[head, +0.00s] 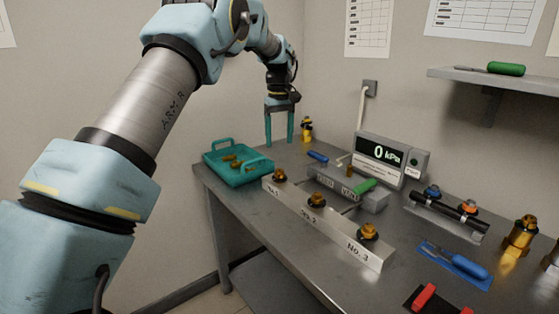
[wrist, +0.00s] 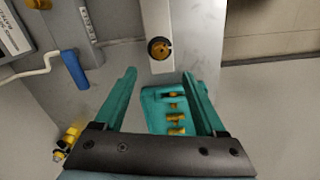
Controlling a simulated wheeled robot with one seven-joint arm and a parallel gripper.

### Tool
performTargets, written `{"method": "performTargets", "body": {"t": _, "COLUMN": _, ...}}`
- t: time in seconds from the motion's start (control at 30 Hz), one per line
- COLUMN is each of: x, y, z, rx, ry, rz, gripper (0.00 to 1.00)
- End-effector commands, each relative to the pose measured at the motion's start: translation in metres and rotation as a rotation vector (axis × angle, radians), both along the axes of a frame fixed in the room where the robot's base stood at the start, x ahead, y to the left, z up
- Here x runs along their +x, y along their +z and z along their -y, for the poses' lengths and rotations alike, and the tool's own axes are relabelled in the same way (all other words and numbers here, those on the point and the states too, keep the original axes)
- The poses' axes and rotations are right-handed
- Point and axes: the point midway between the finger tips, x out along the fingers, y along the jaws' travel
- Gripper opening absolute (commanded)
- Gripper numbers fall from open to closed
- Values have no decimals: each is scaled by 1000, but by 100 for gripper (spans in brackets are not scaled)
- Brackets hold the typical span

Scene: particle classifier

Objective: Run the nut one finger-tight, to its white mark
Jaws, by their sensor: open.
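A long pale metal block (head: 325,232) on the bench carries three brass fittings with nuts. Nut one (head: 280,175) is at its far left end above a faint No. 1 label. The middle nut (head: 317,200) and the No. 3 nut (head: 368,231) stand nearer. My gripper (head: 279,138) points down, open and empty, beyond nut one near the bench's back. In the wrist view, nut one lies just past my teal fingertips (wrist: 158,76), apart from them.
A teal tray (head: 222,176) with brass pieces sits left of the block and shows between my fingers (wrist: 151,121). A gauge reading 0 kPa (head: 381,153) stands behind. A grey labelled block (head: 335,184), blue-handled tool (head: 317,157) and brass fitting (head: 306,130) are nearby.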

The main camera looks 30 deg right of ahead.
Motion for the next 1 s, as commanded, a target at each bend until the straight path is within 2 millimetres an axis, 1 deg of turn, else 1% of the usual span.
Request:
{"method": "performTargets", "body": {"t": 0.17, "x": -1, "y": -23, "z": -1, "rx": 4, "ry": 0, "rz": -4, "gripper": 73}}
{"method": "performTargets", "body": {"t": 0.4, "x": -1, "y": -68, "z": -1, "rx": 3, "ry": 1, "rz": -6, "gripper": 73}}
{"method": "performTargets", "body": {"t": 0.5, "x": -1, "y": -84, "z": -1, "rx": 3, "ry": 2, "rz": -6, "gripper": 73}}
{"method": "performTargets", "body": {"t": 0.6, "x": -1, "y": -95, "z": -1, "rx": 1, "ry": 2, "rz": -4, "gripper": 73}}
{"method": "performTargets", "body": {"t": 0.7, "x": -1, "y": -103, "z": 0, "rx": 0, "ry": 2, "rz": -4, "gripper": 73}}
{"method": "performTargets", "body": {"t": 0.8, "x": -1, "y": -106, "z": 0, "rx": 0, "ry": 2, "rz": -4, "gripper": 73}}
{"method": "performTargets", "body": {"t": 1.0, "x": -1, "y": -107, "z": 0, "rx": 0, "ry": 2, "rz": -3, "gripper": 73}}
